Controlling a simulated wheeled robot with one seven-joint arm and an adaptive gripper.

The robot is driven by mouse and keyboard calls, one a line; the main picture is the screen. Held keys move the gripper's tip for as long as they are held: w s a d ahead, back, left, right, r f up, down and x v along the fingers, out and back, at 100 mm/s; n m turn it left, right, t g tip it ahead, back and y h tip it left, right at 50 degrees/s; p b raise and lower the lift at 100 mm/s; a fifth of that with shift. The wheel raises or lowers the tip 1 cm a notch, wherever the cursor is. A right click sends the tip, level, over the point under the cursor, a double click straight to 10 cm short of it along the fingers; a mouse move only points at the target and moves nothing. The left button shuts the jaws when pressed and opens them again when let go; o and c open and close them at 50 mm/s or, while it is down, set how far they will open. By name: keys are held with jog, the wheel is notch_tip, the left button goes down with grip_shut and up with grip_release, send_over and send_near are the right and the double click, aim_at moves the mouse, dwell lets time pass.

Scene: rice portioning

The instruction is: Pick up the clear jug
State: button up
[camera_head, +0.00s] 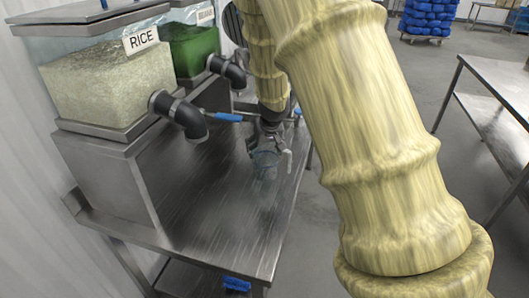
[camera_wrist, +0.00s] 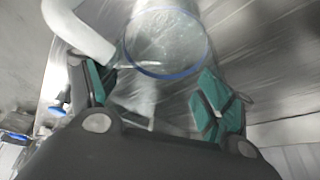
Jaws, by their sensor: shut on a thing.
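The clear jug (camera_head: 264,164) is a see-through vessel near the right side of the steel table, below my gripper (camera_head: 270,138) in the head view. In the wrist view, the jug's blue-edged round end (camera_wrist: 165,72) shows at the top middle, just beyond the fingers. My gripper (camera_wrist: 155,96) has green-padded fingers set well apart, one on each side of the jug's see-through body, and is shut on it. The exact contact is blurred, and I cannot tell whether the jug touches the table.
A steel table (camera_head: 215,225) has bare room in front of the jug. A RICE bin (camera_head: 105,85) and a green-filled bin (camera_head: 193,48) stand at left and back, with dark spouts (camera_head: 180,112) jutting over the table. Another steel table (camera_head: 490,110) is at right.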

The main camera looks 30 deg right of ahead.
notch_tip(320, 180, up, 2)
jog(key=s+a+b, duration=0.1)
jog(key=s+a, duration=0.1)
jog(key=s, duration=0.3)
jog(key=s+a+r, duration=0.1)
jog(key=s+a, duration=0.1)
jog(key=s, duration=0.2)
jog(key=s+a+b, duration=0.1)
jog(key=s+a, duration=0.1)
jog(key=s, duration=0.3)
jog(key=shift+s+a+r+b, duration=0.25)
jog(key=shift+s+b, duration=0.05)
